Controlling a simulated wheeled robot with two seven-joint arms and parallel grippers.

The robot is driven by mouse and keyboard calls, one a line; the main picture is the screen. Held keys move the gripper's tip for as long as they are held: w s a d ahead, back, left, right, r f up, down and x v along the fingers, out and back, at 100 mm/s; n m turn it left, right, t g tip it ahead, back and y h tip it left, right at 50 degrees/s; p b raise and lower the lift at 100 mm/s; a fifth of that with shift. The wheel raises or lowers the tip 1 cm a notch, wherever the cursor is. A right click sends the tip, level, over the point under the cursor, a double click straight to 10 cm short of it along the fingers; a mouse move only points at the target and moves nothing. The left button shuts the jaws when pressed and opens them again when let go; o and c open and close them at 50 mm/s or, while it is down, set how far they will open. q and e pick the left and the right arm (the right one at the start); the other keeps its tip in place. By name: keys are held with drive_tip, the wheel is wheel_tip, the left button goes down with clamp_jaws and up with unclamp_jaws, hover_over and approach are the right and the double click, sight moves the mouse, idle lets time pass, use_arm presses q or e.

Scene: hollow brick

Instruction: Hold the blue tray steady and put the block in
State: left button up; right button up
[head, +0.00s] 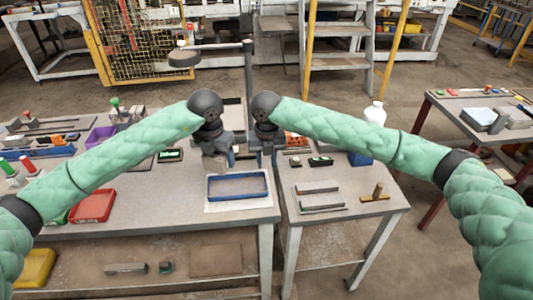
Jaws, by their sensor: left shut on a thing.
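The blue tray (240,197) lies empty on a white sheet on the near table. My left gripper (219,166) is at the tray's back left edge, shut on its rim; the fingertips are small and partly hidden by the wrist. An orange-red block (297,140), seemingly the hollow brick, lies on the right-hand table, partly hidden behind my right wrist. My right gripper (268,155) points down to the left of the block, above the gap between the two tables. Its fingers are too small and dark to read.
A red tray (92,206) is on the left table. A lamp-like post (248,75) stands behind my wrists.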

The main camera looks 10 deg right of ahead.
wheel_tip(320, 180, down, 9)
drive_tip(key=shift+r, duration=0.15)
drive_tip(key=shift+c, duration=0.2)
clamp_jaws()
